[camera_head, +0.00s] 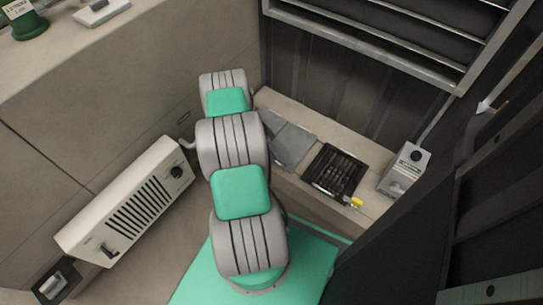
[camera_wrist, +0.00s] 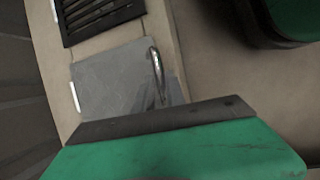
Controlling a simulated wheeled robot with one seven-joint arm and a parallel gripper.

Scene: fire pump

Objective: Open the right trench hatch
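A flat grey hatch plate (camera_head: 292,146) lies in the pale ledge along the back wall, beside a black slotted grate. In the wrist view the hatch plate (camera_wrist: 112,78) shows from close up, with a bent metal handle (camera_wrist: 156,72) standing at its right side. The dark-edged green end of my gripper (camera_wrist: 160,121) fills the bottom of the wrist view and overlaps the plate's lower part. The handle's lower end is close to that dark edge; I cannot tell whether they touch. No separate fingers show. In the head view my arm hides the gripper.
The black grate (camera_head: 339,169) has a yellow-tagged item (camera_head: 355,202) at its front edge. A grey box with a knob (camera_head: 405,170) stands right of it. A white louvred heater (camera_head: 128,203) is at left. Dark panels close in the right side.

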